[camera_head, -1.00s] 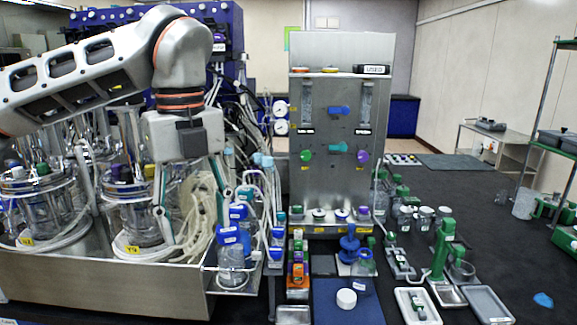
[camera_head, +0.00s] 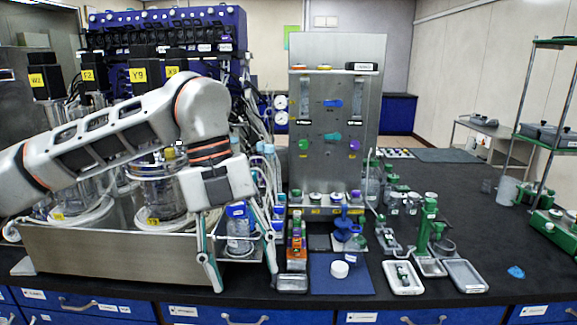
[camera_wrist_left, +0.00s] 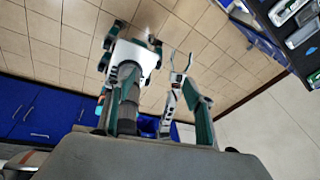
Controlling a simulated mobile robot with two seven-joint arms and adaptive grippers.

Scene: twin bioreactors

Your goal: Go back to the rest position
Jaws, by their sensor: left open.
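My left gripper (camera_head: 244,278) is open and empty in the head view. Its two teal and white fingers point down, spread apart, in front of the steel tray (camera_head: 110,257) that holds the bioreactors. One fingertip hangs near the front bench edge. The left wrist view shows its fingers against floor tiles and blue cabinets, with nothing held between them. The glass bioreactor vessels (camera_head: 155,196) stand in the tray behind my left arm, which partly hides them. My right gripper is not in view.
A bottle with a blue cap (camera_head: 238,232) stands close behind the fingers. To the right are a blue mat (camera_head: 340,280) with a white lid (camera_head: 339,269), a white tray (camera_head: 403,279) and a steel panel (camera_head: 335,110). The dark bench at right has clear room.

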